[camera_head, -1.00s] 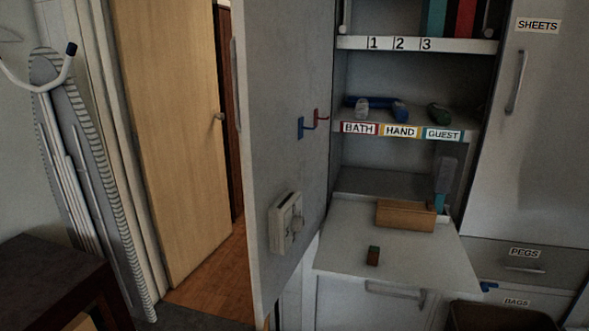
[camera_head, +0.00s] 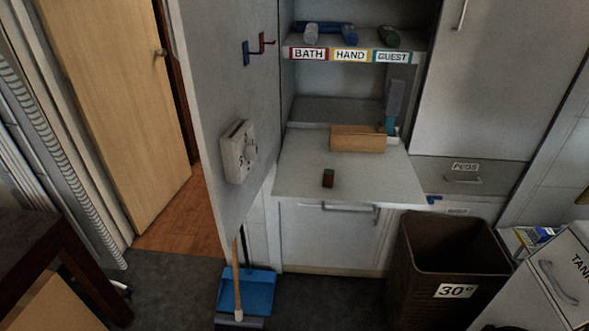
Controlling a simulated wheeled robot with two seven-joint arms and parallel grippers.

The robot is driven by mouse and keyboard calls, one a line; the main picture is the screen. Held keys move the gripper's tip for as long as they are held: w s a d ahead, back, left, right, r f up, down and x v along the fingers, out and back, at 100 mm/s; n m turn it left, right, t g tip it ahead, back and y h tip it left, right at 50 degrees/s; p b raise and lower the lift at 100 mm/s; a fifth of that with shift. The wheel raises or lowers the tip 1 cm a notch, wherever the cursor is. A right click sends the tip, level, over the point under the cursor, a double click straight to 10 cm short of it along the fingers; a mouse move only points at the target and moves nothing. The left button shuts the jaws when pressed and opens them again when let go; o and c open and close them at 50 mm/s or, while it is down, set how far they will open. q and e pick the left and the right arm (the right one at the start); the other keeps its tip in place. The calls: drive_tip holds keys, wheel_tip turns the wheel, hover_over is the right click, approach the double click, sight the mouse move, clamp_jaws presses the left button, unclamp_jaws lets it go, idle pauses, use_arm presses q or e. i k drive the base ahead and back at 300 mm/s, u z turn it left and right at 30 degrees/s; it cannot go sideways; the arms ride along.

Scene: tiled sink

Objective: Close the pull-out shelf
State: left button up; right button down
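The pull-out shelf (camera_head: 348,186) is a pale grey board that stands out from the cupboard below the labelled shelf. A grey and teal upright item (camera_head: 393,105) stands at the back right of the shelf, partly behind the wooden box. A drawer or door front with a bar handle (camera_head: 350,208) is below the board. Neither of my grippers shows in the head view.
The open cupboard door (camera_head: 220,90), carrying a dial box (camera_head: 239,152), stands left of the shelf. A blue dustpan (camera_head: 246,292) and a brown basket (camera_head: 452,262) marked 30° stand on the floor. A white TANK-labelled unit (camera_head: 560,270) is at the lower right. Dark floor lies in front.

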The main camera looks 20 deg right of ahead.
sight(388, 179)
drive_tip(key=z, duration=0.55)
drive_tip(key=k, duration=0.65)
drive_tip(key=z, duration=0.65)
drive_tip(key=i, duration=1)
drive_tip(key=u, duration=0.2)
